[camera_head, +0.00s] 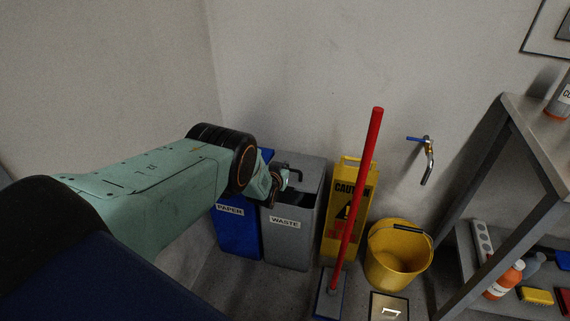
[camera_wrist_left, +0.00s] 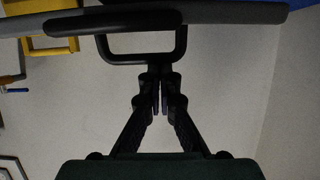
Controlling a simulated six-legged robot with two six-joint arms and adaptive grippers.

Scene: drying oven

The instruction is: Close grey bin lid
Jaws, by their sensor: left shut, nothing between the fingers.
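The grey bin (camera_head: 287,241), labelled WASTE, stands against the wall in the head view. Its grey lid (camera_head: 308,168) appears raised, with a dark gap below it at the front. A black loop handle (camera_head: 294,172) is on the lid. My left gripper (camera_head: 274,197) is at the front left of the lid, partly hidden by my own wrist. In the left wrist view the gripper (camera_wrist_left: 161,84) is shut and empty, its fingertips close to the handle (camera_wrist_left: 140,57). I cannot tell whether they touch. The lid's edge (camera_wrist_left: 235,17) crosses the top there. My right gripper is not in view.
A blue PAPER bin (camera_head: 234,236) stands close on the left. On the right are a yellow caution sign (camera_head: 350,185), a red-handled mop (camera_head: 361,190) and a yellow bucket (camera_head: 398,262). A wall tap (camera_head: 429,160) and a shelf (camera_head: 540,125) are farther right.

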